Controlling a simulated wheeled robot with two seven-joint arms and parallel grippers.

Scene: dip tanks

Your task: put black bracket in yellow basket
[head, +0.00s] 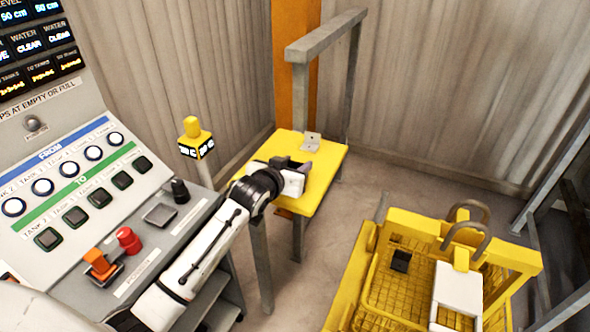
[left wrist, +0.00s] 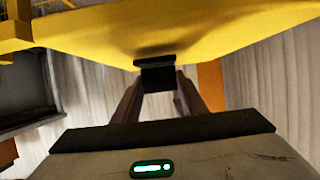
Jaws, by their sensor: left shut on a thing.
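My left gripper (head: 292,164) reaches over the yellow stand (head: 326,172), which carries a pale grey bracket (head: 312,142) just beyond the gripper. In the left wrist view the fingers are closed on a black bracket (left wrist: 157,76), close to a yellow surface (left wrist: 225,35). I cannot tell whether the bracket touches that surface. In the head view the held bracket is hard to make out against the dark fingers. The yellow basket (head: 372,298) is at the lower right, apart from the gripper. A small black piece (head: 400,260) lies inside it. My right gripper is not in view.
A control panel (head: 75,190) with buttons and a red knob fills the left. A post with a yellow top (head: 192,127) stands between panel and stand. A grey rail frame (head: 325,38) rises behind the stand. A white block (head: 457,287) is at the basket. Open floor lies between stand and basket.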

